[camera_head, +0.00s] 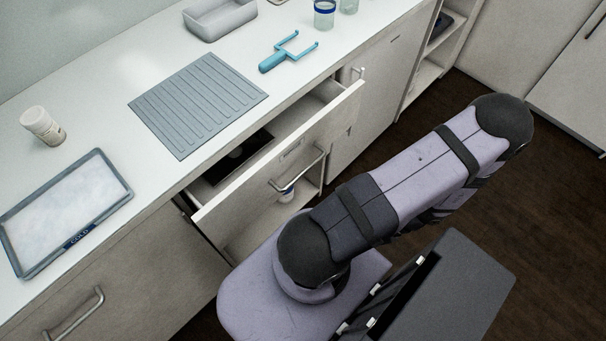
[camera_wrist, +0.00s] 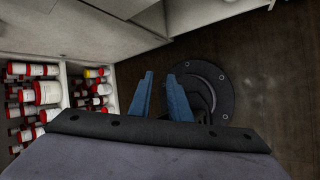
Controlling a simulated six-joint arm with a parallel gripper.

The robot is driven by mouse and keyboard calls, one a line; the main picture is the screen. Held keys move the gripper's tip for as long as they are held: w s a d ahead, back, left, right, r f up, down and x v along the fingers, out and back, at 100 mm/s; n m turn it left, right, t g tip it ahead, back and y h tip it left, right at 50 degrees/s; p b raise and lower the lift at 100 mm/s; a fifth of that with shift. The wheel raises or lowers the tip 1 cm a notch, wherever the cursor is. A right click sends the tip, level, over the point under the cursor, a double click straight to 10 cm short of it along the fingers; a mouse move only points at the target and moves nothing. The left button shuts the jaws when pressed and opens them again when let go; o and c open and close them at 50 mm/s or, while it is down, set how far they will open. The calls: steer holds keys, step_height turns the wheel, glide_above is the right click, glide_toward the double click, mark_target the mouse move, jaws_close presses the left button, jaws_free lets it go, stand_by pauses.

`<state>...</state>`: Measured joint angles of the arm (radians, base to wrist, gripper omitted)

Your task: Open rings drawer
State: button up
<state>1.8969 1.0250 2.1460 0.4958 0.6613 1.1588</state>
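In the head view a white drawer (camera_head: 278,158) under the counter stands pulled out, with its front away from the cabinet. Its bar handle (camera_head: 299,169) is on the front, and a small label (camera_head: 291,149) above it is too small to read. A dark item (camera_head: 243,152) lies inside the drawer. My gripper (camera_wrist: 160,75) shows in the wrist view as two blue fingers with a gap between them, and nothing is held. It is apart from any handle, over the dark floor. The head view does not show the gripper, only my arm reaching to the right.
On the counter are a grey ribbed mat (camera_head: 197,103), a "COLD" tray (camera_head: 65,212), a white cup (camera_head: 42,125), a blue forked tool (camera_head: 288,52) and a grey bin (camera_head: 220,18). Red-capped bottles (camera_wrist: 40,92) fill open shelves. A closed drawer's handle (camera_head: 75,314) is at lower left.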

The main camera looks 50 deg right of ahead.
steer(key=w+d+r+m+t, duration=0.3)
steer(key=w+r+m+t, duration=0.3)
steer(key=w+r, duration=0.3)
steer(key=m+t, duration=0.3)
glide_toward(303, 172)
steer(key=w+f, duration=0.1)
steer(key=w, duration=0.2)
steer(key=shift+s+a+f+m+y, duration=0.1)
steer(key=shift+s+a+m+y, duration=0.05)
steer(key=shift+a+m+y, duration=0.2)
steer(key=shift+p+x, duration=0.6)
steer(key=shift+x, duration=3.05)
steer(key=shift+c, duration=0.3)
jaws_close()
